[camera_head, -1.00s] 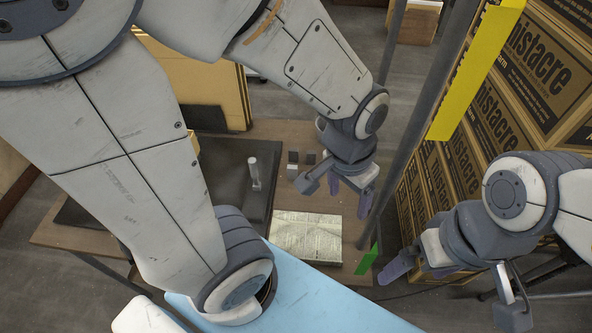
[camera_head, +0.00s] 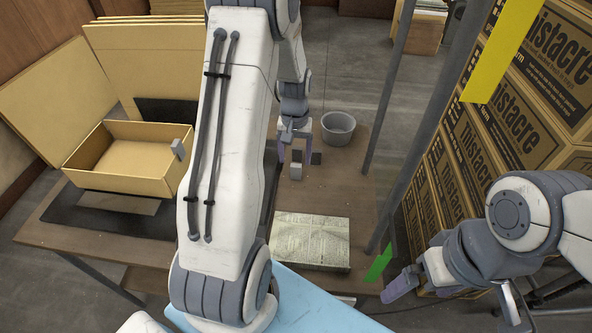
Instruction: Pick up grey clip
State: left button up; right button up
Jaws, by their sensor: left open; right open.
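A small grey clip (camera_head: 296,171) is on the wooden table, with a darker clip (camera_head: 316,158) beside it to the right. Another grey clip (camera_head: 178,148) sits at the right wall of an open cardboard tray (camera_head: 125,184). My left gripper (camera_head: 295,151) is open and points down just above the grey clip on the table; I cannot tell whether it touches it. My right gripper (camera_head: 452,300) is open and empty at the lower right, far from the clips.
A grey bucket (camera_head: 338,128) stands at the table's back right. A pale, papery block (camera_head: 310,243) lies at the front of the table (camera_head: 352,190). Flat cardboard sheets (camera_head: 55,92) lean at the back left. Stacked cartons (camera_head: 480,150) and a grey post (camera_head: 425,140) stand at right.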

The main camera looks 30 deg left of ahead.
aim_at(296, 165)
pick_arm(q)
jog(key=shift+w+f+p, duration=0.15)
jog(key=shift+f, duration=1.4)
jog(key=shift+w+f+p, duration=0.15)
jog(key=shift+f, duration=1.4)
grip_shut()
